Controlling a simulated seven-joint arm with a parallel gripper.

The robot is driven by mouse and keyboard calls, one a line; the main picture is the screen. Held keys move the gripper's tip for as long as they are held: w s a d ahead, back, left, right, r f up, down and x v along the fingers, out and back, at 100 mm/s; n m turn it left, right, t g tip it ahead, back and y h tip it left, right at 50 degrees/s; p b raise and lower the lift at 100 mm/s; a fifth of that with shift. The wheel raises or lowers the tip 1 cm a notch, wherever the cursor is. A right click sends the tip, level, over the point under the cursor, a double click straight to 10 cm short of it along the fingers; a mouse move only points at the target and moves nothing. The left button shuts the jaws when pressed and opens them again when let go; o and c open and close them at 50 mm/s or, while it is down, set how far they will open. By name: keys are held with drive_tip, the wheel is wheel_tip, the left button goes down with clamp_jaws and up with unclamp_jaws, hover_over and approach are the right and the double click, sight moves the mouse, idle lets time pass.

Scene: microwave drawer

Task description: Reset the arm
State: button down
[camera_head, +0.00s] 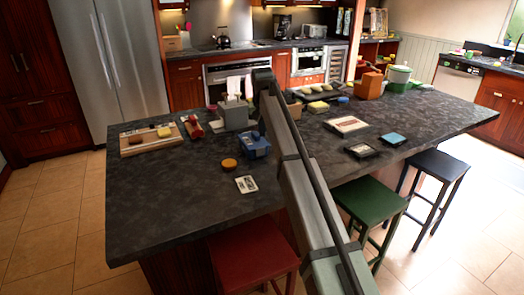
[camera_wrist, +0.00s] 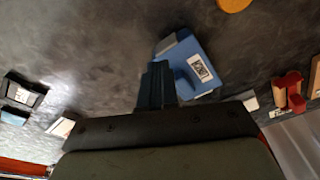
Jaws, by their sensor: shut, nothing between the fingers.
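My gripper (camera_wrist: 156,75) shows in the wrist view with its two dark fingers together and nothing visible between them. It is above the dark countertop. A blue box with a printed label (camera_wrist: 198,68) lies just beyond and to the right of the fingertips; I cannot tell the height gap. In the head view my arm crosses the middle of the picture over the island counter (camera_head: 180,195), and the fingers are not clearly visible there. A blue object (camera_head: 255,146) sits on the counter left of my arm.
An orange disc (camera_head: 229,165), a white card (camera_head: 246,184), a red item (camera_head: 192,126) and a cutting board (camera_head: 150,140) lie left of my arm. A book (camera_head: 346,125), a dark tray (camera_head: 361,151) and a green-lidded pot (camera_head: 398,77) are right. Stools stand along the front edge.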

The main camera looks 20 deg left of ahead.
drive_tip(key=shift+r, duration=0.45)
drive_tip(key=shift+d, duration=0.1)
